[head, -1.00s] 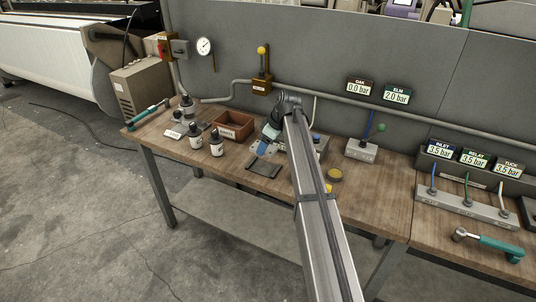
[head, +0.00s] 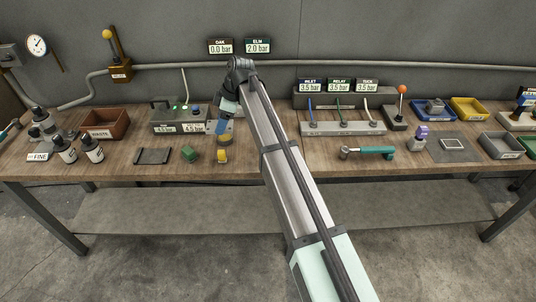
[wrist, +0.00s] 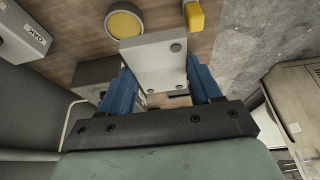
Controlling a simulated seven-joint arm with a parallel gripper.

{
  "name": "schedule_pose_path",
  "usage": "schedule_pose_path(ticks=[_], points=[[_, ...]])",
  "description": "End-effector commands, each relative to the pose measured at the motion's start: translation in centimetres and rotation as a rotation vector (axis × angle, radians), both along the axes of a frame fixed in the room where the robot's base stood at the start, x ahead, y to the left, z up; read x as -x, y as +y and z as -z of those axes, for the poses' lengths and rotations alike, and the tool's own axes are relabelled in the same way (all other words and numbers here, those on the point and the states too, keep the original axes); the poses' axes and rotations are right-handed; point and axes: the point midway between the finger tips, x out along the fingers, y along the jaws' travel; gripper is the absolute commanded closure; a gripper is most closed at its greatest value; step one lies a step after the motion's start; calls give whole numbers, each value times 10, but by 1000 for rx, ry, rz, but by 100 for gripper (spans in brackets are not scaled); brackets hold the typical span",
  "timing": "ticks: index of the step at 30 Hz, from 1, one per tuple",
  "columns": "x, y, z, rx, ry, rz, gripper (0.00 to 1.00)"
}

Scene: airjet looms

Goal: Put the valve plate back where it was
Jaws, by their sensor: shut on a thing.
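My gripper (wrist: 158,98) is shut on a flat light grey plate in the wrist view, which I take to be the valve plate (wrist: 152,58). The plate sits between the blue fingers, and dark round spots show on its face. In the head view my gripper (head: 222,126) is over the workbench (head: 120,174), left of the arm's long link. A pale block labelled OAK (wrist: 28,34) stands at the upper left of the wrist view, apart from the plate. My arm hides part of the bench behind it.
A yellow-topped round pot (head: 225,141) and a green item (head: 190,155) are near the gripper. A grey box with lit readouts (head: 172,122) stands to its left, beside a waste bin (head: 105,123). Right of the arm are a hose manifold (head: 345,129) and a green-handled tool (head: 370,152).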

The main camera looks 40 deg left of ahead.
Motion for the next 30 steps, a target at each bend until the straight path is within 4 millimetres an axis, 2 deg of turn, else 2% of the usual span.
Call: schedule_pose_path(ticks=[1,6,12,15,20,30], points=[[-15,-21,0,0,1,5,76],[-55,-73,0,-2,2,3,76],[-84,-115,0,-6,5,0,76],[-92,-127,0,-7,6,-1,76],[-97,-135,5,-6,6,-2,76],[-96,-135,54,-7,6,-1,76]])
